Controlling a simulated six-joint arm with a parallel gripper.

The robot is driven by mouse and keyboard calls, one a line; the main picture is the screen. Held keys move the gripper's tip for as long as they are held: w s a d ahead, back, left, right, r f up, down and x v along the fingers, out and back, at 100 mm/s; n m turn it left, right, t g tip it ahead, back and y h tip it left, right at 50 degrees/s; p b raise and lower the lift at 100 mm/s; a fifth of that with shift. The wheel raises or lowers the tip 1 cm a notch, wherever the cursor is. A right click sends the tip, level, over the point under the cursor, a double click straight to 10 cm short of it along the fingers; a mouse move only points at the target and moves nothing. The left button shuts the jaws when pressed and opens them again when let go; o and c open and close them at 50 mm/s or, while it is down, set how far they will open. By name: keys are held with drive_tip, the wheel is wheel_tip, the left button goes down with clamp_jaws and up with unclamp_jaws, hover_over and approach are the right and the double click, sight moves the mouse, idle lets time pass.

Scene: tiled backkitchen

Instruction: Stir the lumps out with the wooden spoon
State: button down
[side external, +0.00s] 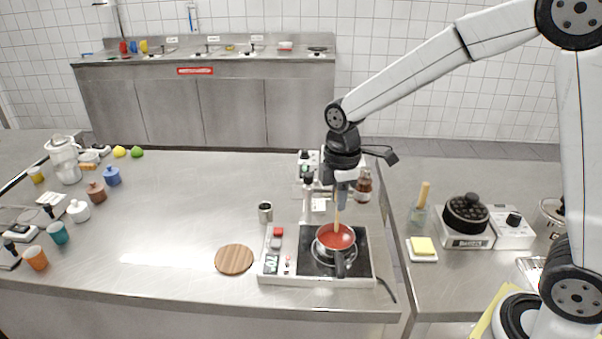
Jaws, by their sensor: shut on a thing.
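A saucepan (335,252) with red sauce (337,236) stands on the hot plate (310,259), its dark handle (339,268) toward the front edge. My gripper (341,198) is above the pan, shut on the wooden spoon (337,219). The spoon points down, close to upright, and its lower end is in the sauce, so the bowl of the spoon is hidden. Lumps are too small to tell at this distance.
A round wooden board (234,259) and a metal cup (265,212) are left of the hot plate. A jar (363,186) and a stand (308,205) are close behind the pan. Coloured cups and jars stand far left. The middle-left of the counter (190,215) is clear.

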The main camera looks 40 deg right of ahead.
idle(0.3)
drive_tip(key=shift+r, duration=1)
drive_tip(key=shift+w, duration=0.15)
